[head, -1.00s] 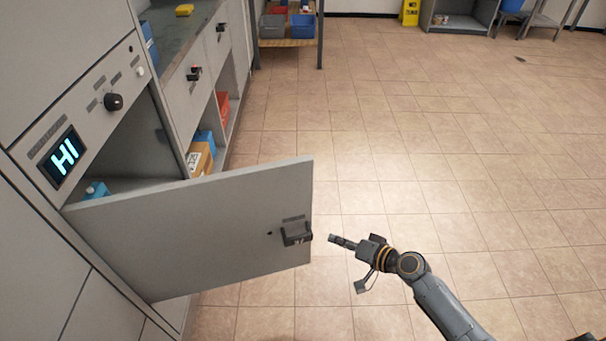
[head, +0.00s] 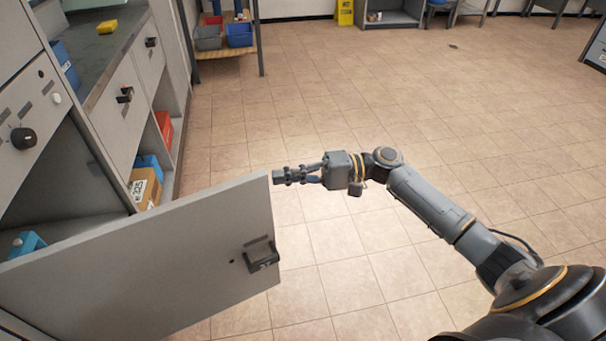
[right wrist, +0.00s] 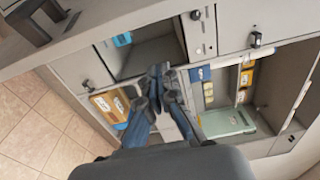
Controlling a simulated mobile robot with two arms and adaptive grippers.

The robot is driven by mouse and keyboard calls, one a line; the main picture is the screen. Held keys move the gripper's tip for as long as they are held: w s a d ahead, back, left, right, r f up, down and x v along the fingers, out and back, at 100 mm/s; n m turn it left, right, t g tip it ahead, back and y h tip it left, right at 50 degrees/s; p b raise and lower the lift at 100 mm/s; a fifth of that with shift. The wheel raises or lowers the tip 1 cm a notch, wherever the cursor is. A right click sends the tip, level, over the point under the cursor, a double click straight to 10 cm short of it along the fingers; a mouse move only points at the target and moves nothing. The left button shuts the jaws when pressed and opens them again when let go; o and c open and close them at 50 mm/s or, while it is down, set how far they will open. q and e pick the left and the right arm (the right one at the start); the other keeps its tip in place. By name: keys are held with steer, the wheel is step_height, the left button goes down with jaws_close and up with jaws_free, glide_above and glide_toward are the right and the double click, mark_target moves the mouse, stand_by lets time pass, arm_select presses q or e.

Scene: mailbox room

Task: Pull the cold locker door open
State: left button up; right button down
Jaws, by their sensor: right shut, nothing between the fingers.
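The cold locker door (head: 150,262) is a grey panel standing well open at the left of the head view, swung out from the locker. Its dark handle (head: 262,256) is near the free edge. The open compartment (head: 60,185) behind it shows a blue item (head: 27,243) inside. My right gripper (head: 281,175) is shut and empty, just beyond the upper free corner of the door, above and apart from the handle. The right wrist view also shows the right gripper (right wrist: 160,80), with open compartments beyond it. My left gripper is not in view.
Cabinets with dark handles line the left. An open lower bay holds a cardboard box (head: 146,187), a blue bin and a red bin (head: 164,129). A shelf with grey and blue bins (head: 239,35) stands at the back. The tiled floor (head: 370,110) to the right is clear.

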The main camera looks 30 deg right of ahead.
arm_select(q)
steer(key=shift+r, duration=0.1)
arm_select(e)
steer(key=s+a, duration=0.2)
steer(key=a, duration=0.1)
steer(key=shift+s+a, duration=0.2)
steer(key=shift+s, duration=0.2)
